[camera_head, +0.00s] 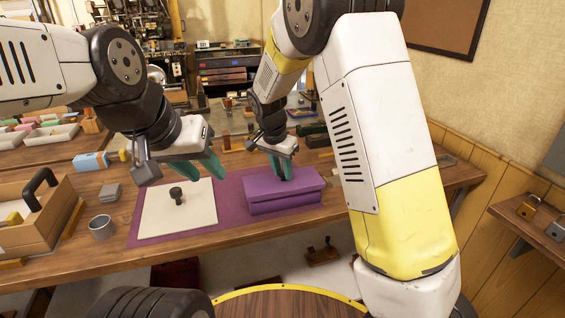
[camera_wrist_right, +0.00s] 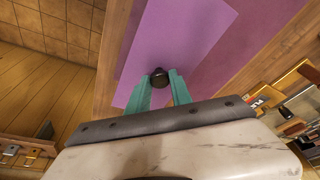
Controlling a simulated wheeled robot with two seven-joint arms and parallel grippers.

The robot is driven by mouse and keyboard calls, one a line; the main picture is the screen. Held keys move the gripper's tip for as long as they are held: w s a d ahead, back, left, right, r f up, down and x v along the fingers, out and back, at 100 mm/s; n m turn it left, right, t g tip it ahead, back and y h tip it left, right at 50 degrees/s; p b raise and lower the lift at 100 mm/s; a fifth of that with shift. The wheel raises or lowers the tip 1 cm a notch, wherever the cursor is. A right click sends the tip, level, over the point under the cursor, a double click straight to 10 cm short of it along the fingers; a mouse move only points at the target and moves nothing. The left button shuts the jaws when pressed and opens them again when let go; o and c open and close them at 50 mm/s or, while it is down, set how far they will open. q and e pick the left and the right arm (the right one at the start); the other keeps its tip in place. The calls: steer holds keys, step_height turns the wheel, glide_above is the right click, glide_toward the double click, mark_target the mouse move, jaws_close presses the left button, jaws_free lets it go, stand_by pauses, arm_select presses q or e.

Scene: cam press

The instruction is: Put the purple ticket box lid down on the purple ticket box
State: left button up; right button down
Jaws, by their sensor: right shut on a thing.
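The purple ticket box (camera_head: 287,208) stands on the right part of a purple mat on the bench. The purple lid (camera_head: 262,185) is over its top; in the head view I cannot tell whether it is fully seated or slightly above. My right gripper (camera_head: 283,178) is over the lid, shut on its dark knob. In the right wrist view the knob (camera_wrist_right: 159,78) is between the green fingertips, with the lid (camera_wrist_right: 185,40) below. My left gripper (camera_head: 186,180) is open and empty above a cream board, to the left of the box.
The cream board (camera_head: 190,217) with a black knob (camera_head: 177,195) lies on the mat (camera_head: 232,196). A metal cup (camera_head: 102,228), grey blocks (camera_head: 109,192) and a wooden caddy (camera_head: 35,222) are at the left. The bench's front edge runs close below the box.

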mark_target(278, 184)
steer(key=shift+f, duration=0.35)
stand_by(0.3)
steer(key=c, duration=1.1)
jaws_free()
steer(key=shift+r, duration=0.1)
steer(key=v, duration=0.7)
steer(key=shift+r, duration=0.3)
